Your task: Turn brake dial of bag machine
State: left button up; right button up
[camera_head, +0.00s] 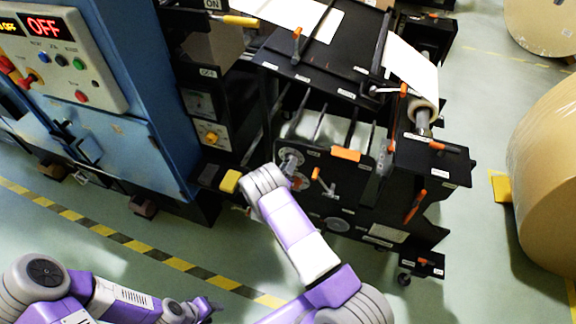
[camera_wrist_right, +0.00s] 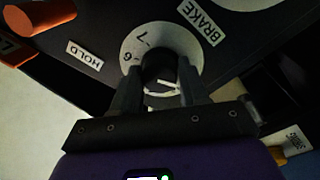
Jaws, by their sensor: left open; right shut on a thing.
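The brake dial (camera_wrist_right: 145,42) is a white round plate with the numbers 6 and 7 showing, on a black panel under a BRAKE label (camera_wrist_right: 200,22). My right gripper (camera_wrist_right: 160,80) is shut on the dark knob (camera_wrist_right: 157,65) at the dial's centre, one finger on each side. Part of the plate is hidden behind the fingers and knob. In the head view my right arm reaches the front of the black bag machine (camera_head: 345,195), and its wrist largely hides the gripper. My left gripper (camera_head: 206,307) is open and empty, low over the floor.
A HOLD label (camera_wrist_right: 85,55) and an orange handle (camera_wrist_right: 40,15) are near the dial. A blue cabinet (camera_head: 130,160) with an OFF display stands at left. Orange levers (camera_head: 415,205) stick out from the machine. Large kraft rolls (camera_head: 545,180) stand at right. Striped floor tape (camera_head: 130,243) crosses the foreground.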

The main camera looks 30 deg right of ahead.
jog(key=o, duration=1.1)
jog(key=shift+c, duration=0.2)
jog(key=p+v, duration=0.1)
jog(key=v, duration=0.6)
jog(key=shift+s+a, duration=0.25)
